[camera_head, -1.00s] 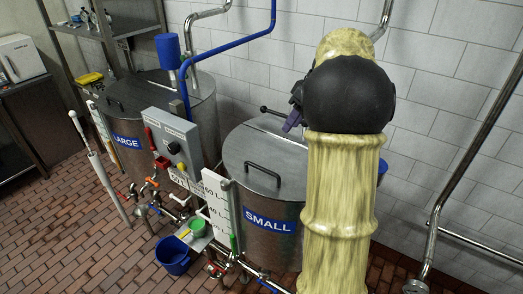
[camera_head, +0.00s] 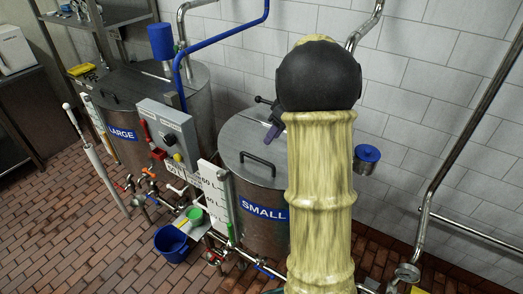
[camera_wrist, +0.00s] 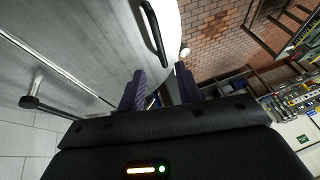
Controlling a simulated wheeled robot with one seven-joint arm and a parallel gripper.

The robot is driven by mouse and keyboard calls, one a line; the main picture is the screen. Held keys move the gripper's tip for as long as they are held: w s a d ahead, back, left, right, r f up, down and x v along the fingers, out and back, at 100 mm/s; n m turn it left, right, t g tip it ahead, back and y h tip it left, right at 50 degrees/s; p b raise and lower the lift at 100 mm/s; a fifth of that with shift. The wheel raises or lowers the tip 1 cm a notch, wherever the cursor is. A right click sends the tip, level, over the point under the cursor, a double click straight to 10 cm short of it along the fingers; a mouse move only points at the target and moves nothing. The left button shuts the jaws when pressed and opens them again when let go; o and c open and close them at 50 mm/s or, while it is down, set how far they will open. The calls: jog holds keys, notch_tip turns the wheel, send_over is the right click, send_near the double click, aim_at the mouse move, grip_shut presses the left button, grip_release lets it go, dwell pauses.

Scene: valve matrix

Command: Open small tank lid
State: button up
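The small tank (camera_head: 262,190) is a steel drum with a blue "SMALL" label. Its flat grey lid (camera_head: 240,136) lies shut, with a dark bar handle (camera_head: 257,163) near the front. The handle (camera_wrist: 153,32) also shows at the top of the wrist view, beyond the fingertips. My gripper (camera_head: 272,132) is over the lid, behind the handle and apart from it; my arm hides part of it and the lid's right side. In the wrist view, the two purple fingers of my gripper (camera_wrist: 158,80) stand apart with nothing between them.
The large tank (camera_head: 120,120) stands to the left, with a grey control box (camera_head: 168,135) between the tanks. A black-knobbed rod (camera_wrist: 28,102) is at the lid's rear. A blue bucket (camera_head: 172,243) is on the brick floor. Pipes run along the tiled wall at right.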

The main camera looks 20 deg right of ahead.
jog(key=p+x, duration=0.2)
jog(key=x, duration=0.7)
jog(key=shift+r, duration=0.1)
grip_shut()
